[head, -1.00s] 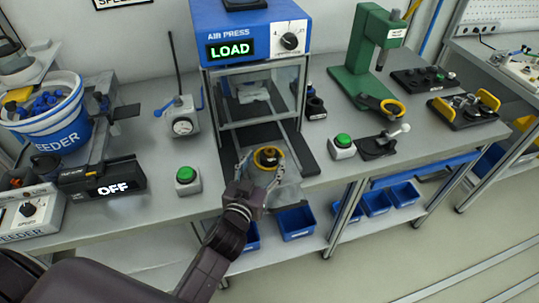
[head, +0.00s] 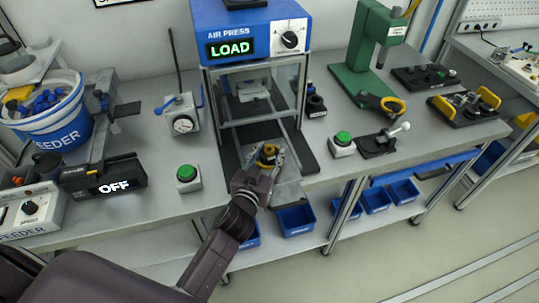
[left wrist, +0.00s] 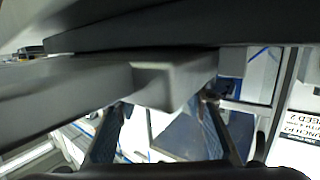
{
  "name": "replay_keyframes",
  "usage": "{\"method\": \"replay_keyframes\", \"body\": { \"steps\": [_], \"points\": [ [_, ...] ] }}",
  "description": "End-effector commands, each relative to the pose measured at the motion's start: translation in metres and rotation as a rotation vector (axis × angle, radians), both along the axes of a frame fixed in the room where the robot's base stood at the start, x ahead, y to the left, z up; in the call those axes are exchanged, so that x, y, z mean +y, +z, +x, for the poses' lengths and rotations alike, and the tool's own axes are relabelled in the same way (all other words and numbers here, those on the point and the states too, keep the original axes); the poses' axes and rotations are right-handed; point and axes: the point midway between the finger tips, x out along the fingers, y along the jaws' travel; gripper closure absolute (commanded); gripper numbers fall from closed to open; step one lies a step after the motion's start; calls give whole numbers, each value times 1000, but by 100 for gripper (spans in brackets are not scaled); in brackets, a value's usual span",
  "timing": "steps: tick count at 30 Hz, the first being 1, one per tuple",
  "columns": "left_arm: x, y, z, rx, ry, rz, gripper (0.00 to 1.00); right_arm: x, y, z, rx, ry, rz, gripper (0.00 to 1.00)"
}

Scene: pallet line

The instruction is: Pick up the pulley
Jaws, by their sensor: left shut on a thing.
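The pulley (head: 268,151), a small round part with a yellow rim and dark middle, is at the front of the air press (head: 252,45), over the slide (head: 288,194) that sticks out toward me. My left gripper (head: 266,157) is shut on the pulley, with fingers on both sides of it. In the left wrist view the two fingers (left wrist: 160,118) stand apart at left and right of a grey block; the pulley cannot be made out there. My right gripper is not in view.
Green buttons (head: 187,174) (head: 343,138) stand on both sides of the slide. The feeder bucket (head: 55,135) is at the left, a green press (head: 372,45) at the back right. Blue bins (head: 296,221) sit on the shelf below.

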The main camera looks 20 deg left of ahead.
Motion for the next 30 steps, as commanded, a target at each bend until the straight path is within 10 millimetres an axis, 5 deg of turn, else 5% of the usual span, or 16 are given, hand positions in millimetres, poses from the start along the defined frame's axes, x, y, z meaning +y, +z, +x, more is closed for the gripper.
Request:
{"method": "replay_keyframes", "body": {
  "steps": [17,23,30],
  "points": [
    [0,17,1,-6,0,1,91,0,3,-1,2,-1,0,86],
    [0,57,1,-11,-2,1,91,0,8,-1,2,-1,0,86],
    [0,128,1,-11,-2,0,91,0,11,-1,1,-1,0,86]
  ]
}}
